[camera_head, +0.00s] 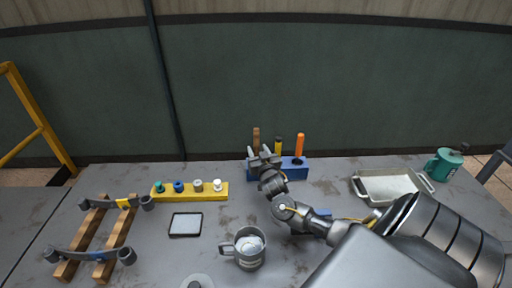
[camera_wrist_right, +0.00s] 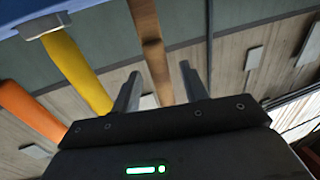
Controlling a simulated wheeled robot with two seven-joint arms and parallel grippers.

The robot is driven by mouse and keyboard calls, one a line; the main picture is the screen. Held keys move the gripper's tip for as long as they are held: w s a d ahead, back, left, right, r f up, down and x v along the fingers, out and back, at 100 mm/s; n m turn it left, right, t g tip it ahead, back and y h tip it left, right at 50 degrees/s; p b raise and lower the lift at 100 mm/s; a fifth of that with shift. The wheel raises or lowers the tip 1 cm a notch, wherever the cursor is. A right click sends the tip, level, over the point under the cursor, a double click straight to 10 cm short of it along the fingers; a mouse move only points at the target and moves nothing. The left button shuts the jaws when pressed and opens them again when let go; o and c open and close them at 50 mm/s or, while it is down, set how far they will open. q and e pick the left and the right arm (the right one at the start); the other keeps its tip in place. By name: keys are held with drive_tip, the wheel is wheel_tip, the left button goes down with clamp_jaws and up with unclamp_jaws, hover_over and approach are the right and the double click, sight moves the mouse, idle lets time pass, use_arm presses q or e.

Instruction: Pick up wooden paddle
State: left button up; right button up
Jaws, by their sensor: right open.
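The wooden paddle (camera_head: 256,138) stands upright at the left end of a blue holder (camera_head: 292,172) at the back of the table. In the right wrist view it is a brown wooden strip (camera_wrist_right: 150,42). My right gripper (camera_head: 264,153) is open in front of the holder, its fingers pointing up near the paddle. In the right wrist view the paddle shows in the gap between the two fingertips (camera_wrist_right: 161,82). I cannot tell how deep between them it lies. The paddle's lower part is hidden by my gripper. My left gripper is not in view.
A yellow-handled tool (camera_head: 278,144) and an orange-handled tool (camera_head: 300,145) stand in the holder, right of the paddle. A yellow strip with coloured knobs (camera_head: 190,196), a metal mug (camera_head: 248,250), a tray (camera_head: 390,188) and a green canister (camera_head: 445,163) stand around.

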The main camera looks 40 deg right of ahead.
drive_tip(key=x, duration=0.2)
drive_tip(key=shift+w+d, duration=0.15)
drive_tip(key=shift+w, duration=0.05)
clamp_jaws()
